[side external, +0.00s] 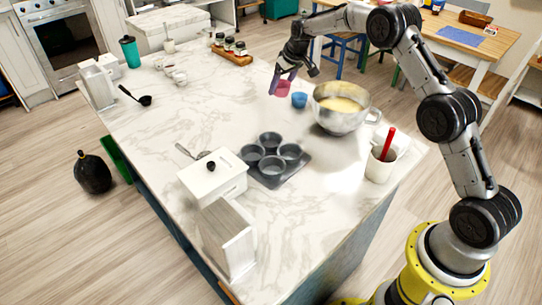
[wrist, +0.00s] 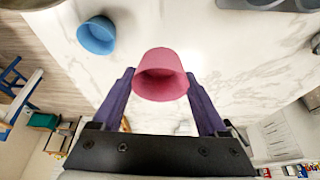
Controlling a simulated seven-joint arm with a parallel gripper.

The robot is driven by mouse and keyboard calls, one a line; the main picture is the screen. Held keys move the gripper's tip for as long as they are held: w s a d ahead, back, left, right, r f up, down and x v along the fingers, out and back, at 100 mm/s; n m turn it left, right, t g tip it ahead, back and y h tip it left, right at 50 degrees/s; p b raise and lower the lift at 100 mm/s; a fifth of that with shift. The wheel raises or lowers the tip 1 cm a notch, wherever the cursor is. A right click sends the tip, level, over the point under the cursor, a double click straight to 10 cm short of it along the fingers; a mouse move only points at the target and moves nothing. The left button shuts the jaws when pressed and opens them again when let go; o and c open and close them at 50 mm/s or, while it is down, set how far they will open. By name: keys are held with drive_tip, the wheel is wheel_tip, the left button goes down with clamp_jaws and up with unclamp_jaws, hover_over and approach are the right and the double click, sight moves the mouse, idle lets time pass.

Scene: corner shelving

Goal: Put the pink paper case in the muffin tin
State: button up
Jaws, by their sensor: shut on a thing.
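The pink paper case (side external: 283,89) is between the fingers of my gripper (side external: 283,83), at the far side of the counter. In the wrist view the pink case (wrist: 161,75) sits between the two purple fingertips of my gripper (wrist: 161,90), which is shut on it. The case appears held above the counter; the exact height is hard to tell. The dark muffin tin (side external: 270,181), with several round cups, lies on the counter nearer the side camera. Part of a grey object, perhaps the tin, shows at the top edge of the wrist view (wrist: 265,3).
A blue paper case (side external: 299,100) stands just right of the pink one. A metal bowl of batter (side external: 341,107) is further right. A white container with a red utensil (side external: 382,163) stands near the right edge. A white lidded box (side external: 213,179) is left of the tin. The counter's middle is clear.

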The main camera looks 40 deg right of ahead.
drive_tip(key=shift+d+f+m, duration=0.1)
drive_tip(key=shift+f+m, duration=0.05)
drive_tip(key=shift+m, duration=0.15)
drive_tip(key=s+a+f, duration=0.1)
drive_tip(key=s+a, duration=0.7)
drive_tip(key=a, duration=0.4)
drive_tip(key=shift+s+a+f, duration=0.35)
drive_tip(key=shift+a+f, duration=0.05)
